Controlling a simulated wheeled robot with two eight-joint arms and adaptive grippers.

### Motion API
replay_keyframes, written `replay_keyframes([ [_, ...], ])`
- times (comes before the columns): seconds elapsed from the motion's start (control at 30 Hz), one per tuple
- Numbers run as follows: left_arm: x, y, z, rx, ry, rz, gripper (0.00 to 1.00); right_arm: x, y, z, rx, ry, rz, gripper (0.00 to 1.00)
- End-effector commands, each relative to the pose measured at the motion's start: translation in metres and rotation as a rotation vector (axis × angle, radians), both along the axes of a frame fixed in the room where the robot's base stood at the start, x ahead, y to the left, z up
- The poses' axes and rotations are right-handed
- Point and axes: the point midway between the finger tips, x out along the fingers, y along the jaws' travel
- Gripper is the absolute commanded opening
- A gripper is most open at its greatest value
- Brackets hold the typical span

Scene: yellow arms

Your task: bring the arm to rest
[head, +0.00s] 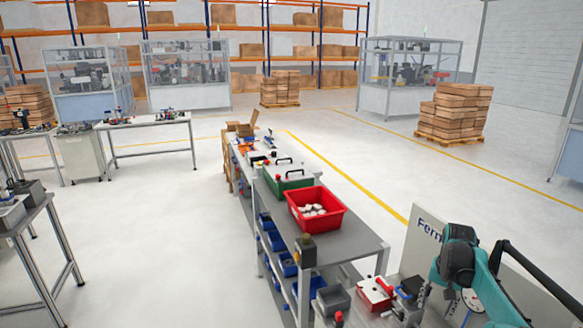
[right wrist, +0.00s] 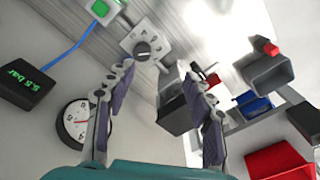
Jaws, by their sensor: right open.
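My right arm, teal with black joints, comes in at the lower right of the head view. My right gripper (head: 437,305) is low over the near end of the work area, partly hidden by its own arm. In the right wrist view, the two fingers of the right gripper (right wrist: 160,80) stand wide apart with nothing between them. A panel with a black knob (right wrist: 142,48) is seen beyond the gap between the fingers. My left gripper is in neither view.
A grey bench (head: 345,240) holds a red bin (head: 318,219) with white parts and a green case (head: 285,186). Near my right gripper are a white lettered panel (head: 421,250), a small red box (head: 375,292) and a grey bin (head: 333,300). A round gauge (right wrist: 72,122) is left of the fingers.

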Motion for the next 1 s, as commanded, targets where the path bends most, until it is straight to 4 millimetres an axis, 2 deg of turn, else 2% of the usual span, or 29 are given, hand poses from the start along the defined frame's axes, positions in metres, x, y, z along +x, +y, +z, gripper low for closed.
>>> replay_keyframes([
  [0.03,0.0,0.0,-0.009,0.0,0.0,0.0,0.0,-0.008,0.024,0.006,-0.012,-0.024,0.04,0.53],
  [0.1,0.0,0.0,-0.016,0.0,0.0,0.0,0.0,-0.02,0.053,0.016,-0.032,-0.065,0.094,0.53],
  [0.27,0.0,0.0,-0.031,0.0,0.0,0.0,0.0,-0.056,0.114,0.029,-0.074,-0.156,0.217,0.53],
  [0.37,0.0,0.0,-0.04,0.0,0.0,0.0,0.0,-0.083,0.149,0.029,-0.098,-0.215,0.292,0.53],
  [0.5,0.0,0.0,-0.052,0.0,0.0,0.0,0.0,-0.125,0.193,0.018,-0.13,-0.3,0.396,0.53],
  [0.7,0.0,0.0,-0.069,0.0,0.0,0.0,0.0,-0.184,0.24,-0.017,-0.167,-0.419,0.534,0.53],
  [0.8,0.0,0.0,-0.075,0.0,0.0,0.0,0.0,-0.206,0.256,-0.035,-0.181,-0.466,0.588,0.53],
  [1.0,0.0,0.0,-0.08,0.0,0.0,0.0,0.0,-0.226,0.269,-0.056,-0.195,-0.518,0.641,0.53],
])
